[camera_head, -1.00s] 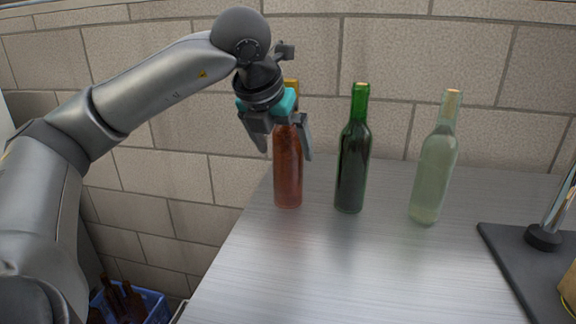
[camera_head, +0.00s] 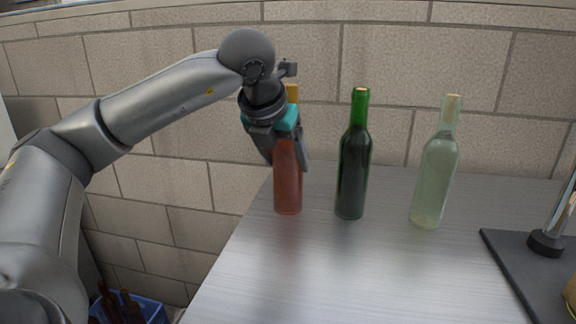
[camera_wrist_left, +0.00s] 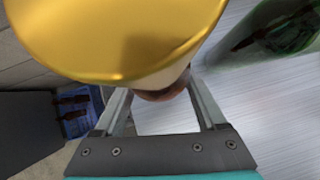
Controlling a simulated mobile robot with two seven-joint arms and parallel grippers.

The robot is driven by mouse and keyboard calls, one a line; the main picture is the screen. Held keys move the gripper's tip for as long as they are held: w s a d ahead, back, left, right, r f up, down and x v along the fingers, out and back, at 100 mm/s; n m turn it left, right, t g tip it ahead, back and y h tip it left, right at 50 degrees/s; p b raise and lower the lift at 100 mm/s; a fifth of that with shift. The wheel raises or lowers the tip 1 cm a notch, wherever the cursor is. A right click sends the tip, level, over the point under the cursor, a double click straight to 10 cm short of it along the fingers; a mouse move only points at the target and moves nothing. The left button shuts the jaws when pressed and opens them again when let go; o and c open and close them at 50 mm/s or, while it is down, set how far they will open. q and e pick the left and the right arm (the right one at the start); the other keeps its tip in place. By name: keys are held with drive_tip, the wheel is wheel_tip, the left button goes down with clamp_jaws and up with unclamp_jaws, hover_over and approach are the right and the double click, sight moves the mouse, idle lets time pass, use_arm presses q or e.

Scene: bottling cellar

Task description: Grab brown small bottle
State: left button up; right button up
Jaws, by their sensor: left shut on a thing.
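A reddish-brown bottle (camera_head: 288,188) with a gold top stands upright at the left end of the metal table. My left gripper (camera_head: 286,157) comes down over it from above and is shut on its upper part. The fingers hide part of its neck and shoulder. In the left wrist view the gold top (camera_wrist_left: 115,38) fills the upper left, close to the camera, with the bottle between the fingers (camera_wrist_left: 168,108). Its base appears to rest on the table. More brown bottles (camera_head: 122,306) stand in a blue crate on the floor, partly cut off. My right gripper is not in view.
A dark green bottle (camera_head: 352,175) stands close to the right of the held bottle, and a pale clear bottle (camera_head: 435,180) farther right. A dark stand (camera_head: 508,262) is at the right. The blue crate (camera_head: 152,310) is below, left of the table (camera_head: 350,275). The table's front middle is clear.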

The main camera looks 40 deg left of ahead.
use_arm(q)
clamp_jaws()
drive_tip(key=shift+r, duration=0.2)
idle(0.4)
